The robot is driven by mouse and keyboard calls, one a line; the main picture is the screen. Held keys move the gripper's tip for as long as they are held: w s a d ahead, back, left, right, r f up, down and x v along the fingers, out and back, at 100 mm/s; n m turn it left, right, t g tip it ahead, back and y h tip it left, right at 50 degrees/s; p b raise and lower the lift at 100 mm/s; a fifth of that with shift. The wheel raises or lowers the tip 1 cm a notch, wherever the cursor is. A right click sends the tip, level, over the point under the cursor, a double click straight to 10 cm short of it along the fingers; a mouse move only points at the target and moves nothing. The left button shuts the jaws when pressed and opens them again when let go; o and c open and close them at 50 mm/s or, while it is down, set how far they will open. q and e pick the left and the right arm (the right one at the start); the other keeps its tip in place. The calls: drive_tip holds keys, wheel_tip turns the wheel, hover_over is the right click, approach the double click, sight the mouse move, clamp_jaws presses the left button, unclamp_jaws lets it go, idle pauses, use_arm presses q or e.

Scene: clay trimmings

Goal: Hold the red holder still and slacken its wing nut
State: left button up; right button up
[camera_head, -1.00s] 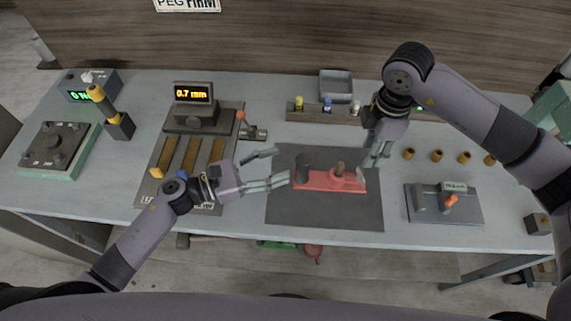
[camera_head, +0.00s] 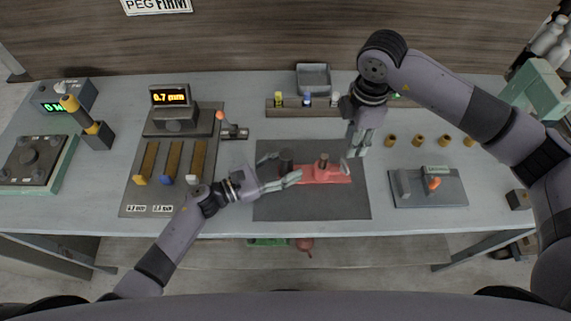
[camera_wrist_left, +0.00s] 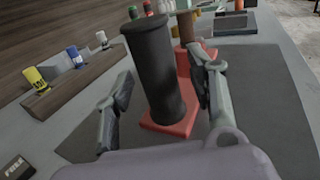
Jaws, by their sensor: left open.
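The red holder (camera_head: 326,174) lies on the dark mat (camera_head: 310,206). A dark upright cylinder (camera_head: 286,163) stands at its left end and a brown post (camera_head: 323,161) near its middle. My left gripper (camera_head: 283,168) is open, its fingers on either side of the dark cylinder. In the left wrist view the gripper (camera_wrist_left: 165,105) has the cylinder (camera_wrist_left: 152,70) between its fingers, with gaps visible. My right gripper (camera_head: 357,150) points down just behind the holder's right end; its finger gap is unclear. A small grey piece shows at that end; I cannot tell whether it is the wing nut.
A rack with coloured pegs (camera_head: 290,107) and a grey tray (camera_head: 313,78) stand behind the mat. A grey plate with an orange-knobbed lever (camera_head: 430,195) lies to the right. A slotted board (camera_head: 200,205) with a display is at left. The mat's front is clear.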

use_arm(q)
clamp_jaws()
idle(0.8)
